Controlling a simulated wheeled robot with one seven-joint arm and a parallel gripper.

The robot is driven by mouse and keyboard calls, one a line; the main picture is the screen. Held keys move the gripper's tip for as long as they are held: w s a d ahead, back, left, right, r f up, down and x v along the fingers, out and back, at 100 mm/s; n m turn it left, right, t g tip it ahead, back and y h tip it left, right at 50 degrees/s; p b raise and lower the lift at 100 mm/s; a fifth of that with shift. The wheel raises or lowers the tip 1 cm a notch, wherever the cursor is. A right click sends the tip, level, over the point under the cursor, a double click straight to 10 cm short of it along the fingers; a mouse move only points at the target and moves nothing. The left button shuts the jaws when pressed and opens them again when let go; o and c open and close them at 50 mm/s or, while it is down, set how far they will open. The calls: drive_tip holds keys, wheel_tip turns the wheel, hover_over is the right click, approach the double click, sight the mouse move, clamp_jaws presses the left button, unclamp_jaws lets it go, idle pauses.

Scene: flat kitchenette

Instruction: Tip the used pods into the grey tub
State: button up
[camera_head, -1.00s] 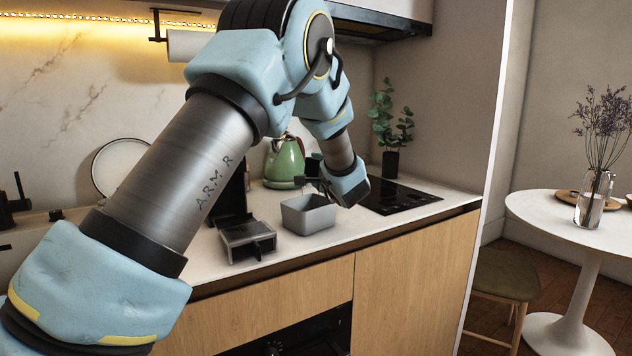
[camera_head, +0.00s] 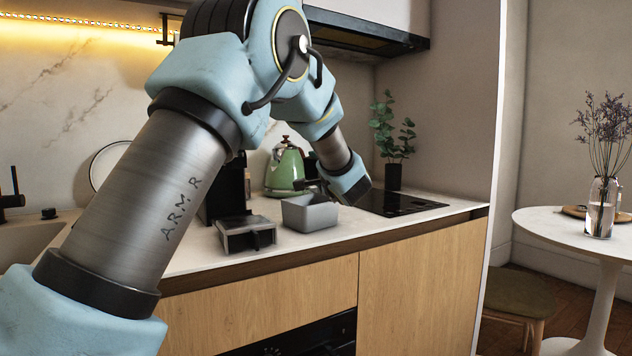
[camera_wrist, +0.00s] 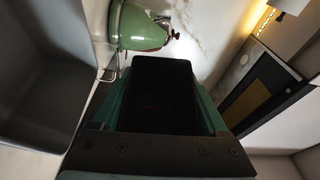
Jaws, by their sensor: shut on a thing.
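The grey tub (camera_head: 311,215) stands upright on the counter and looks empty where its inside shows. My gripper (camera_head: 320,186) is just above and behind its back rim, partly hidden by my wrist and the tub. In the wrist view my gripper (camera_wrist: 162,112) is shut on a dark box-shaped container (camera_wrist: 164,80). That view is rolled onto its side, with the kettle lying sideways, and the tub (camera_wrist: 38,85) fills its left edge, apart from the container. The container's inside is too dark to read. I see no pods in either view.
A black coffee machine (camera_head: 224,192) is partly behind my arm, with a grey slotted tray unit (camera_head: 246,234) in front, left of the tub. A green kettle (camera_head: 284,170) stands behind. A black hob (camera_head: 402,203) and a potted plant (camera_head: 393,140) are to the right.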

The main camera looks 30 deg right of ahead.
drive_tip(key=shift+s+a+f+n+t+y+b, duration=0.25)
drive_tip(key=shift+n+b, duration=0.6)
drive_tip(key=shift+b, duration=2)
drive_tip(key=shift+w+a+n+t+y+b, duration=0.1)
drive_tip(key=shift+a+n+t+b, duration=0.5)
drive_tip(key=shift+b, duration=2.25)
drive_tip(key=shift+d+n+g+b, duration=0.3)
drive_tip(key=shift+n+b, duration=0.15)
drive_tip(key=shift+b, duration=0.3)
drive_tip(key=shift+a+r+n+b, duration=0.1)
drive_tip(key=shift+r+n+b, duration=0.25)
drive_tip(key=shift+b, duration=0.25)
drive_tip(key=shift+f, duration=0.1)
drive_tip(key=b, duration=0.4)
drive_tip(key=shift+f, duration=0.35)
drive_tip(key=shift+b, duration=0.7)
